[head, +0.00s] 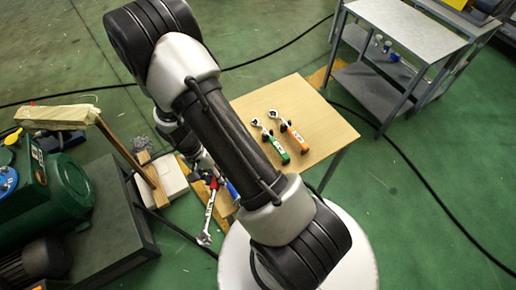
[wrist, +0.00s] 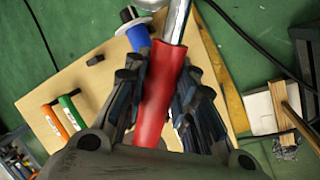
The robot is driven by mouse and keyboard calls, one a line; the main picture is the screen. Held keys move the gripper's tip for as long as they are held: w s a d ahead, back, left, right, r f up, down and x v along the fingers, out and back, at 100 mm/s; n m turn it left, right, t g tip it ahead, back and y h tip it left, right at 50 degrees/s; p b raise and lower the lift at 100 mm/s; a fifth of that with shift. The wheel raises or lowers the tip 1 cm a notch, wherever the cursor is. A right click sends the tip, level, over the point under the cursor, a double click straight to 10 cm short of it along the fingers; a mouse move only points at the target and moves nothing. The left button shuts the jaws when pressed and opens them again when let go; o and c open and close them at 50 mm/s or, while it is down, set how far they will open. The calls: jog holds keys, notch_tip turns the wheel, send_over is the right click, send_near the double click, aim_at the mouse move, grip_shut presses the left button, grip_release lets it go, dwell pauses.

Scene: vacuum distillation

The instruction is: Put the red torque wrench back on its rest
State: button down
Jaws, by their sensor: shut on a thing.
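The red torque wrench has a red handle (wrist: 158,95) and a silver shaft. In the wrist view my gripper (wrist: 163,75) is shut on the red handle, with black fingers on both sides. In the head view the wrench (head: 208,208) hangs tilted beside the near left side of the wooden table, silver end low; my arm hides the gripper there. A small black block (wrist: 95,59), which looks like an empty rest, lies on the table in the wrist view. My arm hides that spot in the head view.
A green-handled wrench (head: 272,145) and an orange-handled wrench (head: 294,134) lie on the wooden table (head: 325,118). A blue-and-silver item (wrist: 136,36) is close to the held wrench. A grey cart (head: 405,30) stands behind; green machinery (head: 50,190) is at left.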

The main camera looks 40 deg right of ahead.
jog(key=s+d+m+t+y+p, duration=0.1)
jog(key=d+m, duration=0.6)
jog(key=m, duration=0.7)
jog(key=s+d+r+m+t+y+p, duration=0.1)
jog(key=d+m+t, duration=0.4)
jog(key=m, duration=0.9)
jog(key=d+y+p, duration=0.1)
jog(key=d+y, duration=0.1)
jog(key=d, duration=0.1)
jog(key=shift+d+y, duration=0.25)
jog(key=shift+y, duration=0.15)
jog(key=shift+s, duration=0.25)
jog(key=shift+s+f+b, duration=0.1)
jog(key=shift+f+b, duration=2.6)
jog(key=shift+f, duration=0.25)
jog(key=shift+a+f+b, duration=0.1)
jog(key=shift+f+b, duration=1.05)
jog(key=shift+f, duration=0.35)
jog(key=c, duration=1.2)
grip_release()
jog(key=shift+c, duration=0.2)
jog(key=shift+s, duration=0.1)
